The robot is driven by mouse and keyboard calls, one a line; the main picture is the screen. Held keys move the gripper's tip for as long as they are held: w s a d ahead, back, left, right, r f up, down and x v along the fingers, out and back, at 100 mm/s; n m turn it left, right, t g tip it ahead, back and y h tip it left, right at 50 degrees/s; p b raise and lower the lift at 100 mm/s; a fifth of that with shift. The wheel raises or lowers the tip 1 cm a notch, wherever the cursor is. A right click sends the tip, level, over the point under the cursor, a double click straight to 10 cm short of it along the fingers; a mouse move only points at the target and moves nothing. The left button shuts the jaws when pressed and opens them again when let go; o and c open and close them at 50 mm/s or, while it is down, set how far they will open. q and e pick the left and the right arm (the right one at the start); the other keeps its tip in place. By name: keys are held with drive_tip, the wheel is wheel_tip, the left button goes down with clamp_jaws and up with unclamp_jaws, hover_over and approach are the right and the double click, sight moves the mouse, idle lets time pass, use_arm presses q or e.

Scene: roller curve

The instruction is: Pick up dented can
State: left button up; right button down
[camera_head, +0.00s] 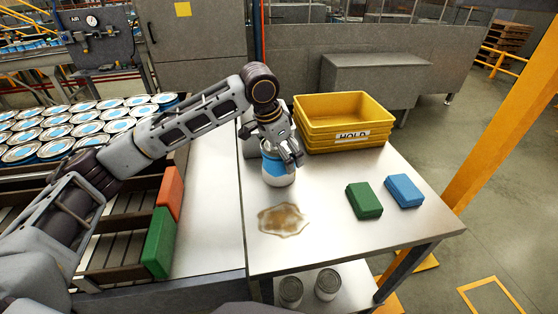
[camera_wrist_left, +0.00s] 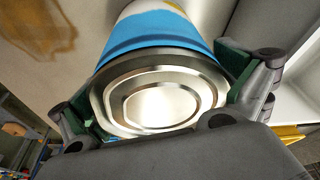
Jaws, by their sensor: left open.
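A can (camera_head: 278,180) with a white and blue label stands upright on the metal table. My left gripper (camera_head: 286,155) is over its top from above, with the jaws open. In the left wrist view, the can's bare metal end (camera_wrist_left: 155,97) fills the middle, with one green-padded finger on each side. I cannot tell whether the fingers touch it. No dent is clear in either view; part of the can is hidden behind the gripper. My right gripper is not in view.
Yellow stacked bins (camera_head: 345,110) marked HOLD stand just behind the can. A brown spill (camera_head: 283,219) lies in front of it. A green block (camera_head: 364,201) and a blue block (camera_head: 404,190) lie to the right. Several cans (camera_head: 85,128) fill the roller conveyor at left.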

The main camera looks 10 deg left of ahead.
use_arm(q)
drive_tip(key=shift+f, duration=0.1)
drive_tip(key=c, duration=1)
